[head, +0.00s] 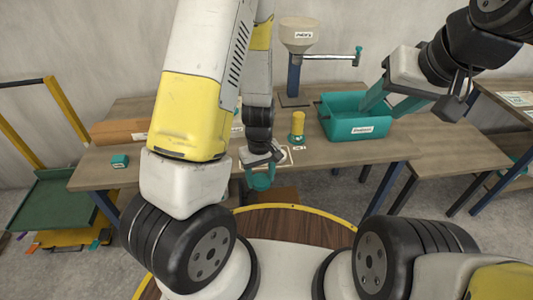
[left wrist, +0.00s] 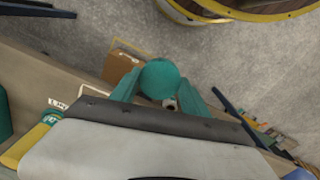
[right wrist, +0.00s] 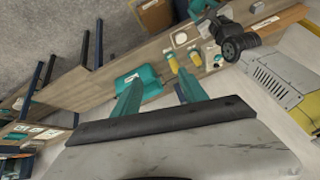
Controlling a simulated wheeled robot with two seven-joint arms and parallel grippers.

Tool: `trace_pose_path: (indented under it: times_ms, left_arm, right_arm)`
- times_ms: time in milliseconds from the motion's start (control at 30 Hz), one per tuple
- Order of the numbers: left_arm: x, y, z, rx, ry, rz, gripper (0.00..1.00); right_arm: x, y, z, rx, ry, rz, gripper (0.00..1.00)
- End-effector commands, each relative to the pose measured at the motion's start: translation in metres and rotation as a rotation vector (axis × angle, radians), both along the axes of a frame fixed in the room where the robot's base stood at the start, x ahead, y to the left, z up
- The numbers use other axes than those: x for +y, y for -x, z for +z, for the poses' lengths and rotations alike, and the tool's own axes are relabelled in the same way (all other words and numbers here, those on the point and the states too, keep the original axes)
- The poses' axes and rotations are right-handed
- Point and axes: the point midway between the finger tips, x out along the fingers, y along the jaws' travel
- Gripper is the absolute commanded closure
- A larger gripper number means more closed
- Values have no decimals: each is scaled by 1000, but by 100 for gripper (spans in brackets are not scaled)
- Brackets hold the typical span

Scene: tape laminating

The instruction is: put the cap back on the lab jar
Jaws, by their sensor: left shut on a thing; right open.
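My left gripper (head: 262,181) is shut on a round teal cap (left wrist: 160,79), held in front of the table's front edge. In the left wrist view the cap sits between the fingertips. A yellow cylinder with a teal base (head: 297,123), likely the lab jar, stands on the table behind and right of the left gripper. Its top is too small to make out. In the left wrist view part of a yellow and teal object (left wrist: 38,135) shows at the lower left. My right gripper (head: 392,102) is open and empty above the right side of the teal bin.
The teal bin (head: 358,128) stands on the table right of the yellow cylinder. A white hopper (head: 298,32) on a post stands behind, with a side arm. A small teal block (head: 120,160) and a brown box (head: 115,130) are at the left. A green cart (head: 55,205) stands beyond.

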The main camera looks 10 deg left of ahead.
Motion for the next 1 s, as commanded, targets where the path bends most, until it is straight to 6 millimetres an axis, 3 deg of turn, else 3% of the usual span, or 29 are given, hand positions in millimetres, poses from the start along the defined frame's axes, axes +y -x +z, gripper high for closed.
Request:
trace_pose_path:
  times_ms: [167, 300, 467, 767, 867, 1000]
  left_arm:
    - [5, -26, 13, -6, 18, -109, 84]
    - [22, -65, 41, -9, 24, -320, 84]
    - [44, -92, 68, -5, 6, -496, 84]
    - [50, -98, 75, 0, -1, -545, 84]
    - [50, -97, 75, 0, 0, -544, 84]
    - [50, -97, 75, 0, 0, -543, 84]
  right_arm:
    - [0, 0, 0, 0, 0, 0, 50]
    - [0, 0, 0, 0, 0, 0, 50]
    - [0, 0, 0, 0, 0, 0, 50]
    - [0, 0, 0, 0, 0, 0, 50]
    - [0, 0, 0, 0, 0, 0, 63]
    - [0, 0, 0, 0, 0, 0, 64]
